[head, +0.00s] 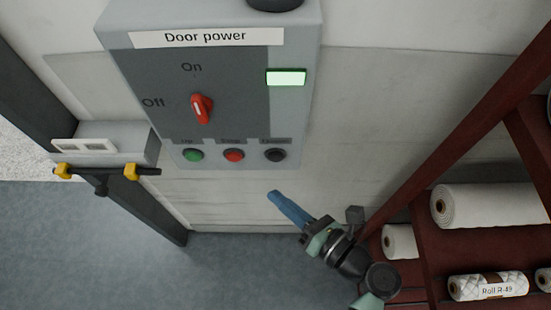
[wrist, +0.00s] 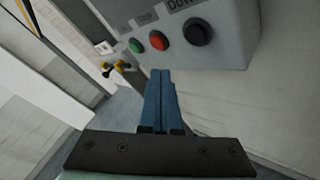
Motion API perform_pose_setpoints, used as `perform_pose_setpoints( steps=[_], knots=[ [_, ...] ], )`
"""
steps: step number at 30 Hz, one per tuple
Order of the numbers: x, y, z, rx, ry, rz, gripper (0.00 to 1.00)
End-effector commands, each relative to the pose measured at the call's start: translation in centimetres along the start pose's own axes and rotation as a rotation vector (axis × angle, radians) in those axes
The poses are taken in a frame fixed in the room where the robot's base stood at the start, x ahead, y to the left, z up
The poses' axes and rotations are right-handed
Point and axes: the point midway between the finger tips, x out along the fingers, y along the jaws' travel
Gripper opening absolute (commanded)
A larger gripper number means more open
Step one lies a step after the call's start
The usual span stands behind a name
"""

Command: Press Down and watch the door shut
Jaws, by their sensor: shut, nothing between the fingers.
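The grey door power box (head: 225,120) hangs on the wall. Its red selector knob (head: 201,108) points up toward On, and a pale green lamp (head: 286,77) is lit. Along its lower edge sit a green button (head: 193,155), a red button (head: 233,155) and the black Down button (head: 275,155). The Down button also shows in the wrist view (wrist: 198,32). My gripper (head: 272,194) is shut and empty, its blue fingers below the Down button in the head view and apart from it. In the wrist view the fingertips (wrist: 160,72) lie below the red and black buttons.
A dark red shelf (head: 423,245) with white wadding rolls (head: 490,205) stands at the right, close to my arm. A door opening with a dark frame (head: 150,210) is at the left, with a yellow-and-black fitting (head: 100,172) beside it. The wall below the box is clear.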

Motion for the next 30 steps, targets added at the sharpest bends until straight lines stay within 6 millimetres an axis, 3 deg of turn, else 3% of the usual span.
perform_pose_setpoints(
  steps=[3,12,30],
  knots=[
    [1.4,-1.3,0.6,-0.006,0.0,0.001,0.0],
    [3.5,-2.5,2.6,-0.001,0.0,0.001,0.0],
    [4.0,-2.9,2.9,0.0,0.0,0.0,0.0]
  ],
)
